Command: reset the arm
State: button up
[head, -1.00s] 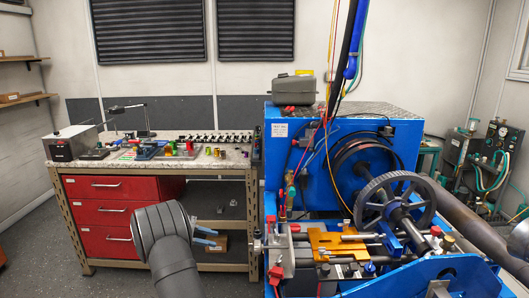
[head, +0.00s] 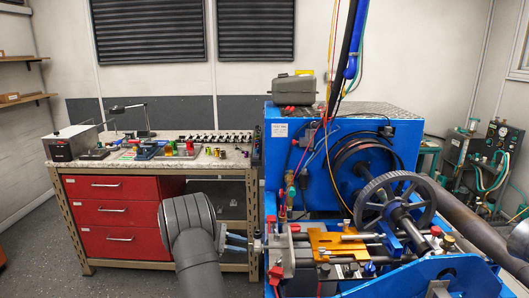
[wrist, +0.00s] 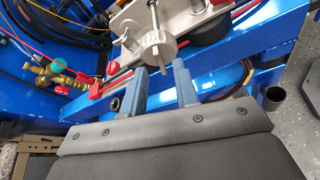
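My gripper (head: 236,241) is in front of the right end of the workbench, close to the left end of the blue dyno rig (head: 290,170). In the wrist view my gripper (wrist: 161,70) shows two blue-grey fingers spread apart with nothing held between them. A silver clamp with a round knob and a threaded rod (wrist: 157,45) lies just past the fingertips. Whether the fingers touch it cannot be told. My dark grey wrist hides part of the bench's lower shelf in the head view.
The workbench (head: 215,166) with red drawers (head: 118,212) stands behind to the left, with small parts on top. Red and black fittings and a brass valve (wrist: 55,75) sit near the gripper on the rig. Open floor (head: 45,262) lies at the left.

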jog(key=s+a+r+m+t, duration=0.1)
jog(key=s+a+m, duration=0.3)
jog(key=a, duration=0.5)
jog(key=shift+a+r+m+t+h, duration=0.3)
jog(key=shift+r+t+h, duration=0.1)
jog(key=shift+t, duration=0.4)
jog(key=shift+d, duration=0.1)
dwell(1.9)
